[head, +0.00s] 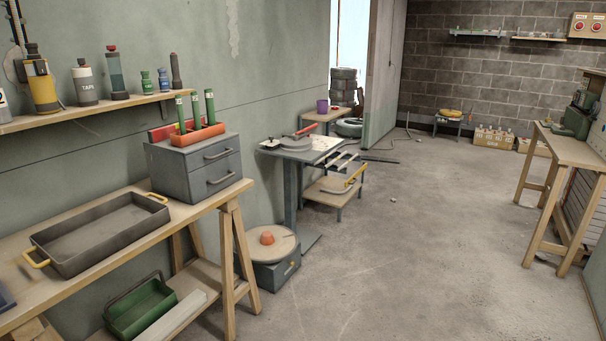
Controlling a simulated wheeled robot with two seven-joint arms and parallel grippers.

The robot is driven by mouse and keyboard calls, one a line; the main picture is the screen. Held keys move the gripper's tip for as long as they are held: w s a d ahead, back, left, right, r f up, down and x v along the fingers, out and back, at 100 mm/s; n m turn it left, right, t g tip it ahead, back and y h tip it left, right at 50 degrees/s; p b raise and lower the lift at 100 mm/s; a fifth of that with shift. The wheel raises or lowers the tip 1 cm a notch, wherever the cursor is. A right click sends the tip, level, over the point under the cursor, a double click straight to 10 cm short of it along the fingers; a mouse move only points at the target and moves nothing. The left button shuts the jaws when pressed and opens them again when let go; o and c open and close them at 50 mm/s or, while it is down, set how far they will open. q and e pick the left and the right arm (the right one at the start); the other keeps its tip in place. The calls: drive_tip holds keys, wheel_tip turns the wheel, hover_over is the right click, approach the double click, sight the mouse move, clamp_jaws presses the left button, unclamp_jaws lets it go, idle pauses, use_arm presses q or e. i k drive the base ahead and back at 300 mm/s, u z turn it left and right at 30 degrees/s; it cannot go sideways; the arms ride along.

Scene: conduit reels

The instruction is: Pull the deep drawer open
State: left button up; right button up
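A grey cabinet (172,178) with two drawers stands at the far end of the wooden workbench on the left. Its upper drawer (204,166) and lower drawer (232,178) each have a metal bar handle, and both look shut. The two fronts look close in height, so I cannot tell which is the deep drawer. Neither of my grippers is in view, and nothing touches the handles.
An orange holder (197,136) with green tubes sits on the cabinet. A dark tray (98,240) with yellow handles lies nearer on the bench. A low grey box (280,274) stands on the floor beyond the bench leg. Open concrete floor (410,250) lies to the right.

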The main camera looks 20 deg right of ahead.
sight(203, 182)
drive_tip(key=z, duration=0.7)
drive_tip(key=i, duration=1.35)
drive_tip(key=u, duration=0.25)
